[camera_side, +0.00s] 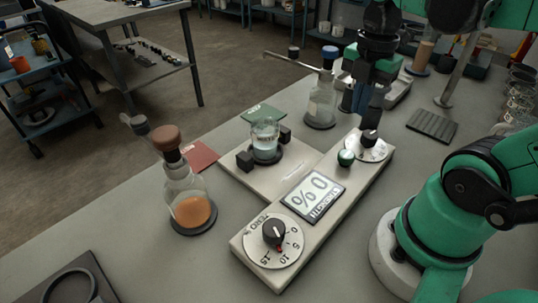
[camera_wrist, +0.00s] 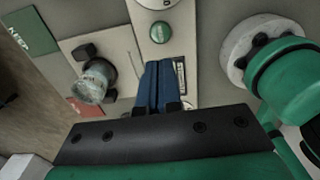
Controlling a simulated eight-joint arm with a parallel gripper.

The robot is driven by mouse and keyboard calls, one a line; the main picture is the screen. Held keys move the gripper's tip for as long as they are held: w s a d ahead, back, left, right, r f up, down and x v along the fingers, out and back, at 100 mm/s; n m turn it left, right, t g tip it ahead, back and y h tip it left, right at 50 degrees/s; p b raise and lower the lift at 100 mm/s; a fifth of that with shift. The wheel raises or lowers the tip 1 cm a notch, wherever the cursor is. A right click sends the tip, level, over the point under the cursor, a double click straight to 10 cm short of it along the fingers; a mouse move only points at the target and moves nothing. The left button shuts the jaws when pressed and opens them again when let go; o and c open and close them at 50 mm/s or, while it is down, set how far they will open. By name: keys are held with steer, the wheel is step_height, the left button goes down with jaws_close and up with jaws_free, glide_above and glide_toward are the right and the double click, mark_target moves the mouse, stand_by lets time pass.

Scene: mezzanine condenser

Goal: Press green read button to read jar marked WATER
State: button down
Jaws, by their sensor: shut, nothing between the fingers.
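The green button (camera_side: 346,158) is a round cap on the long pale instrument, between the display (camera_side: 312,195) and the far dial (camera_side: 366,147). It also shows in the wrist view (camera_wrist: 160,32), just beyond my fingertips. A glass jar (camera_side: 265,140) with pale liquid stands on the instrument's side plate between black blocks; it also shows in the wrist view (camera_wrist: 95,80). I cannot read a WATER mark on it. My gripper (camera_side: 369,108) is shut and empty, above the far end of the instrument. In the wrist view its blue fingers (camera_wrist: 158,66) partly cover the display, which reads 0 % in the side view.
A flask with orange liquid (camera_side: 190,208) stands left of the instrument, and a blue-stoppered flask (camera_side: 321,108) stands behind it. A near dial (camera_side: 274,240) has a black knob. Red (camera_side: 198,157) and green (camera_side: 266,113) cards lie by the side plate. A ridged dark mat (camera_side: 432,126) lies right.

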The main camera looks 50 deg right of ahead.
steer(key=shift+r, duration=1.2)
steer(key=w+a+f+m+t, duration=0.3)
steer(key=w+a+m+t, duration=0.4)
steer(key=m, duration=1.1)
steer(key=shift+a+f, duration=0.35)
steer(key=shift+a, duration=0.1)
